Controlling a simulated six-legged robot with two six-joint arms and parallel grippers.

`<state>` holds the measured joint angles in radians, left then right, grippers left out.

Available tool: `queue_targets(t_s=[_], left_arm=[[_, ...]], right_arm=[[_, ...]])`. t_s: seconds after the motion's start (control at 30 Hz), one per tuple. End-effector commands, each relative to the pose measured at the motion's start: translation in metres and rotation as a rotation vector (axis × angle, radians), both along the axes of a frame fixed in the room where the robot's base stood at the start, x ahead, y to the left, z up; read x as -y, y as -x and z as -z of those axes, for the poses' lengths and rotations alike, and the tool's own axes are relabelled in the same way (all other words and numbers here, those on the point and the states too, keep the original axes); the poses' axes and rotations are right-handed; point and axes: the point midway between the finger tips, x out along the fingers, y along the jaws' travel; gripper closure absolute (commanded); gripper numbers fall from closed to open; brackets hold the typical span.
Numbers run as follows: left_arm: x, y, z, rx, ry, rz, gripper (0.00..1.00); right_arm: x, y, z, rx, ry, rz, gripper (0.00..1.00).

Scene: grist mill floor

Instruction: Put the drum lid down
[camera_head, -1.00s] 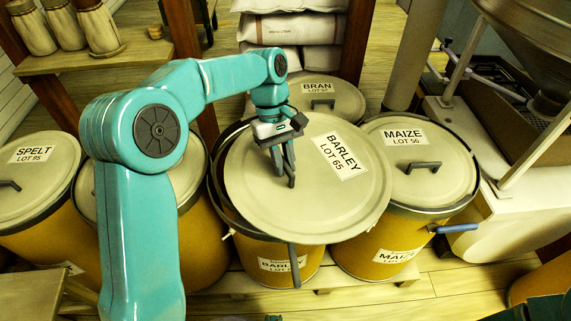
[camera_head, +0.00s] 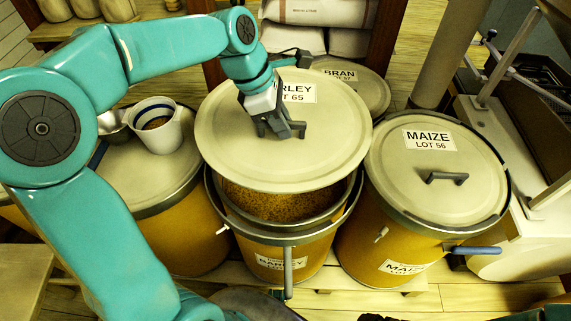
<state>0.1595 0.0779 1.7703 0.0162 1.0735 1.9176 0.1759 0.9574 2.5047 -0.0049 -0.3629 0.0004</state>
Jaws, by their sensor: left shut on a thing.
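My left gripper (camera_head: 284,128) is shut on the handle of the pale round barley drum lid (camera_head: 230,155). It holds the lid over the back part of the open barley drum (camera_head: 322,250). Grain (camera_head: 275,203) shows between the lid's near edge and the drum's rim. The lid's "BARLEY LOT 65" label is partly hidden by my gripper. I cannot tell whether the lid touches the rim at the back. My right gripper is not in view.
The closed maize drum (camera_head: 400,190) stands close on the right. The bran drum (camera_head: 365,80) is behind. A closed drum (camera_head: 155,185) on the left bears a white cup (camera_head: 158,130) and a metal scoop (camera_head: 112,122). A wooden post (camera_head: 388,40) stands behind.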

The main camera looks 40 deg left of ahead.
Motion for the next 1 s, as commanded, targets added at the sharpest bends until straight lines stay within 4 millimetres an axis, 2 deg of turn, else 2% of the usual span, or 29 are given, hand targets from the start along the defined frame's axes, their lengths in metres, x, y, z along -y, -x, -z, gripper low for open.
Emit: queue_targets(t_s=[0.03,0.1,0.3,0.47,0.73,0.83,1.0], left_arm=[[0.000,0.001,0.018,-0.002,0.000,-0.001,1.00],[0.000,0.001,0.038,-0.001,0.001,-0.001,1.00],[0.001,-0.001,0.077,0.001,-0.001,0.001,1.00],[0.001,-0.003,0.089,0.003,-0.002,0.002,1.00],[0.001,-0.005,0.135,0.001,0.000,0.002,1.00],[0.001,-0.005,0.142,0.004,-0.001,0.001,1.00],[0.001,-0.006,0.143,0.004,-0.001,0.002,1.00]], right_arm=[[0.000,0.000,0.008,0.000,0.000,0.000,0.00],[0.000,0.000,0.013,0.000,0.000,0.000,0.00],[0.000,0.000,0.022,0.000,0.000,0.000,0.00],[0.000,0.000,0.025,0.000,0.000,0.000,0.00],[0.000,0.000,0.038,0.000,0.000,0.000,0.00],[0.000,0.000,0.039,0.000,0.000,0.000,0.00],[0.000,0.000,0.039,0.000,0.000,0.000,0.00]])
